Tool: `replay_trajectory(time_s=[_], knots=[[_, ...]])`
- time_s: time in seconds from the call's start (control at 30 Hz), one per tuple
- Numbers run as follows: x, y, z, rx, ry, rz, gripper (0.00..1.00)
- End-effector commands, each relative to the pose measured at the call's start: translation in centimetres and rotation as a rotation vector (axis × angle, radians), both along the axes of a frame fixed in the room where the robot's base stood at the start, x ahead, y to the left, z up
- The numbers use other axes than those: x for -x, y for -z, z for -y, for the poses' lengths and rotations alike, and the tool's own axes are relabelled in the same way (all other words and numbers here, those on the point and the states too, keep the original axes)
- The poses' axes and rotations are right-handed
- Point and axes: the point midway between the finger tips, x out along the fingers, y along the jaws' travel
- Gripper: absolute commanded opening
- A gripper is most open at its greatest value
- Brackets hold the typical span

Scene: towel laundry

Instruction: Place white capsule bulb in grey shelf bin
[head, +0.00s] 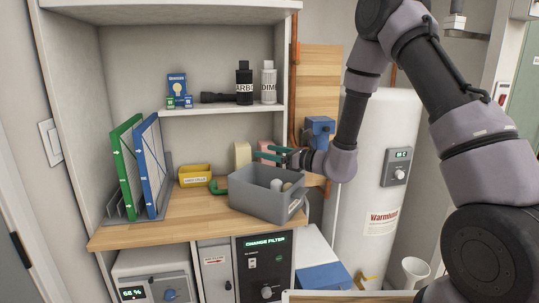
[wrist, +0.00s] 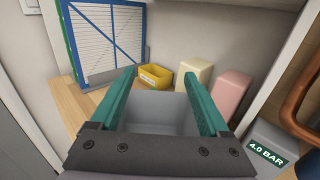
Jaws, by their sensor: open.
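The grey bin (head: 262,204) stands on the wooden shelf top near its right front corner.
A yellow bin (head: 195,175), a cream block (head: 242,154) and a pink block (head: 267,150) stand behind. Green (head: 127,165) and blue (head: 152,165) framed panels stand at left. An upper shelf (head: 225,109) holds bottles and a small box. A white tank (head: 385,150) is at right.

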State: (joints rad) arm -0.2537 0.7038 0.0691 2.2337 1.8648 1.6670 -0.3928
Motion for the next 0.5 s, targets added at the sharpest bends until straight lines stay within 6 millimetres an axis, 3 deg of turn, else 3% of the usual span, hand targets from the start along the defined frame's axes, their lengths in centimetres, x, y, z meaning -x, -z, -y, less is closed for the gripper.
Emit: replay_trajectory(time_s=[0.07,0.5], knots=[[0.2,-0.7,0.3,0.000,0.001,0.001,0.80],[4.6,-0.6,8.6,-0.001,0.004,-0.002,0.80]])
